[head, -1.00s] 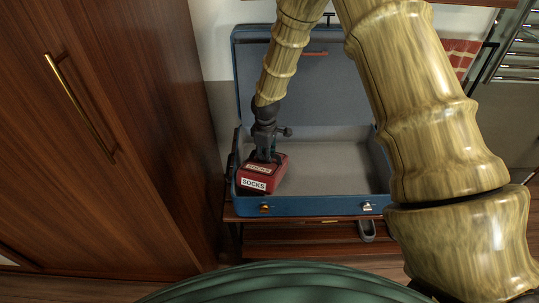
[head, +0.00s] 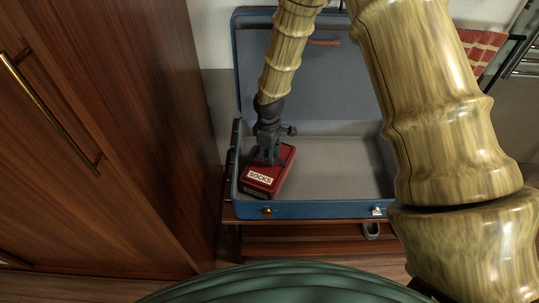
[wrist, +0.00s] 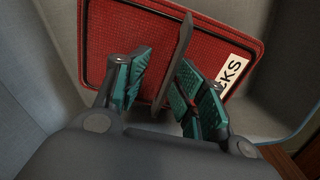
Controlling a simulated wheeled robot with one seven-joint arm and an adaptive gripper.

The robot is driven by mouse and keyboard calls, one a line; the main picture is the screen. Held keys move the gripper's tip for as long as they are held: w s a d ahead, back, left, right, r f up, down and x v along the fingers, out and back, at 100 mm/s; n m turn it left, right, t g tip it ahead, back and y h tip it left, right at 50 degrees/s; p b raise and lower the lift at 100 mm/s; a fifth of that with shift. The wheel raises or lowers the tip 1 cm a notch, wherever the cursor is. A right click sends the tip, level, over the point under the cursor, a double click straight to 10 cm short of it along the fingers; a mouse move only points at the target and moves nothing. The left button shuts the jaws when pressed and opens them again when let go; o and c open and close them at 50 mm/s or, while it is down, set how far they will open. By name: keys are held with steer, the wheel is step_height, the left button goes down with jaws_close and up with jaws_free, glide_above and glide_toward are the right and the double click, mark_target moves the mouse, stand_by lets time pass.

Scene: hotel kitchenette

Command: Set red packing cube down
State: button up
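The red packing cube (head: 283,158) with a white "SOCKS" label lies in the front left part of the open blue suitcase (head: 325,210). It appears to sit on the grey floor, close to the left and front walls. My gripper (head: 268,160) is low over its top. In the wrist view the red cube (wrist: 115,30) lies under the fingers, its label partly hidden. Its dark strap handle (wrist: 174,62) stands between the teal finger pads of my gripper (wrist: 165,60). The fingers are apart, with a clear gap on the left side of the handle.
The suitcase rests on a wooden rack (head: 310,232), its lid (head: 330,80) raised at the back. The suitcase's middle and right are empty. A tall wooden wardrobe (head: 110,130) stands close on the left. A red patterned cloth (head: 482,48) hangs at the right.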

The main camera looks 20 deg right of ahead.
step_height(320, 180, up, 12)
steer(key=shift+f, duration=0.2)
steer(key=shift+s, duration=0.1)
stand_by(0.3)
